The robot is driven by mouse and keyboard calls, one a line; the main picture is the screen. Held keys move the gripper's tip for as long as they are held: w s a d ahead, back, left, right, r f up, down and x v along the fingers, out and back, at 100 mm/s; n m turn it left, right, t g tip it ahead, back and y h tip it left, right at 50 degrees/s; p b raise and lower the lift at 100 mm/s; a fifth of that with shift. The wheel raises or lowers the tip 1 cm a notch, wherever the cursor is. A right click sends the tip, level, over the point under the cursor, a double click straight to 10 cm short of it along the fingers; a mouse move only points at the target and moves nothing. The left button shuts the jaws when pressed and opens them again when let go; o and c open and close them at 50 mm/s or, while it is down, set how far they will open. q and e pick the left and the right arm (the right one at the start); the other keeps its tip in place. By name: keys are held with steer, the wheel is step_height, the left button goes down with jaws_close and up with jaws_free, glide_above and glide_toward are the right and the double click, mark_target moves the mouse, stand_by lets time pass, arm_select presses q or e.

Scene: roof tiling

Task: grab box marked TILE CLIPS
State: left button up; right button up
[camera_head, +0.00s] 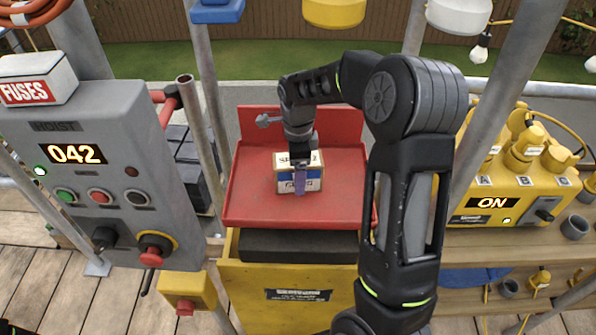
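A small box (314,184) with tan, white and blue faces sits on the red tray (250,205). Its label is partly covered by my gripper, so I cannot read it fully. My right arm comes in from the lower right and reaches over the tray. My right gripper (299,170) points down at the box, with a purple-grey finger in front of its near face. The far finger is hidden, so I cannot tell whether it grips the box. My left gripper is not in view.
The tray has a raised red back and tops a yellow cabinet (270,300). A grey hoist panel (95,170) reading 042, with a FUSES box (38,80) on top, stands left. A yellow unit (515,185) showing ON stands right. Scaffold poles rise around the tray.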

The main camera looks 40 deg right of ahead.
steer(key=shift+c, duration=0.5)
jaws_close()
stand_by(0.5)
